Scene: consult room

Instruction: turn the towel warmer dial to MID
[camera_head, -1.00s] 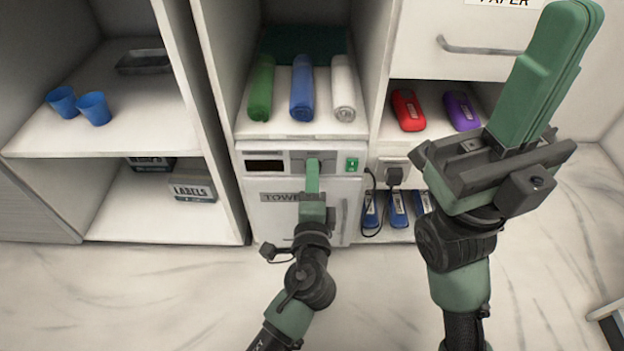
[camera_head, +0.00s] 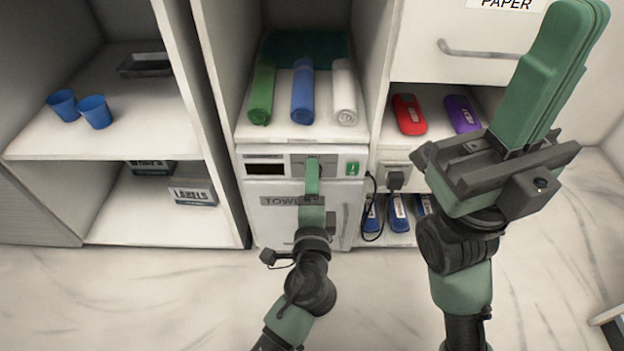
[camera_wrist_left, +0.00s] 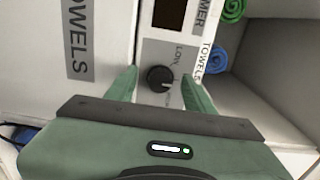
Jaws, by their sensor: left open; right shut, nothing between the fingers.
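The towel warmer (camera_head: 270,219) is a white unit with a dark display, a green switch and a door marked with a towels label. Its black round dial (camera_wrist_left: 160,78) shows in the left wrist view on a grey panel, with "LOW" printed beside it; other marks are partly hidden or too small to read. My left gripper (camera_head: 312,163) is in front of the panel and hides the dial in the head view. In the left wrist view its open fingers (camera_wrist_left: 160,82) stand on either side of the dial, with gaps visible. My right gripper (camera_head: 566,70) is shut and empty, raised at the right.
Rolled green, blue and white towels (camera_head: 302,92) lie on the shelf above the warmer. A plug and black cable (camera_head: 395,181) are just right of it. Blue cups (camera_head: 95,111) stand on the left shelf. The floor in front is clear.

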